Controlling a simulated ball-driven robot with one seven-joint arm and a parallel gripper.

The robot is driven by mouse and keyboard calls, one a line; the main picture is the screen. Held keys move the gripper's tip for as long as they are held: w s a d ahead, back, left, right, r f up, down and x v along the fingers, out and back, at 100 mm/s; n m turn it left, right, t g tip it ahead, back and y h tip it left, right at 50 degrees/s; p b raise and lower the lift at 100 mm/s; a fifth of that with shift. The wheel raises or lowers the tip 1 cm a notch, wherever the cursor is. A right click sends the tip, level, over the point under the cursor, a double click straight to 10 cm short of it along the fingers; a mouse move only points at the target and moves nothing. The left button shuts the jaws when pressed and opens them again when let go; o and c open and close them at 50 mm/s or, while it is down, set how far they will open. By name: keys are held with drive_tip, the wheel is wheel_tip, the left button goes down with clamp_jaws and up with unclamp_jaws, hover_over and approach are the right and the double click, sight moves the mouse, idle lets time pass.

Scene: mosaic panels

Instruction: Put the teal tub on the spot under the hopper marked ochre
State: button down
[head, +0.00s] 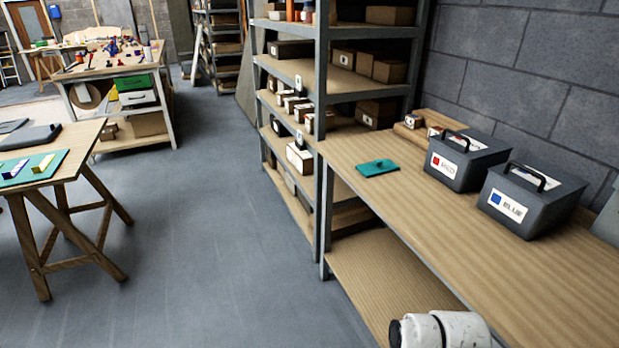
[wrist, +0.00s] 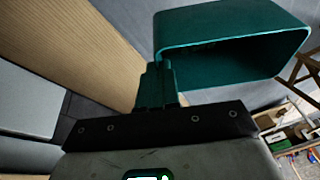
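The teal tub (wrist: 230,35) fills the upper right of the wrist view, its open mouth turned towards the camera and its inside dark. A narrow teal part, seemingly its handle, runs down to my gripper (wrist: 156,98). My gripper appears shut on that part, though the fingertips are hard to make out. The head view shows neither the tub nor the gripper. No hopper marked ochre and no spot under one show in either view.
Grey boxes with handles, labelled RED (head: 461,163) and BLUE (head: 528,200), stand on the bench by the block wall. Metal shelving (head: 322,90) stands at the bench's far end. A trestle table (head: 80,160) stands at left. The floor (head: 200,230) between is clear.

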drive_tip(key=s+f, duration=0.4)
drive_tip(key=shift+f, duration=0.35)
drive_tip(key=shift+w, duration=0.1)
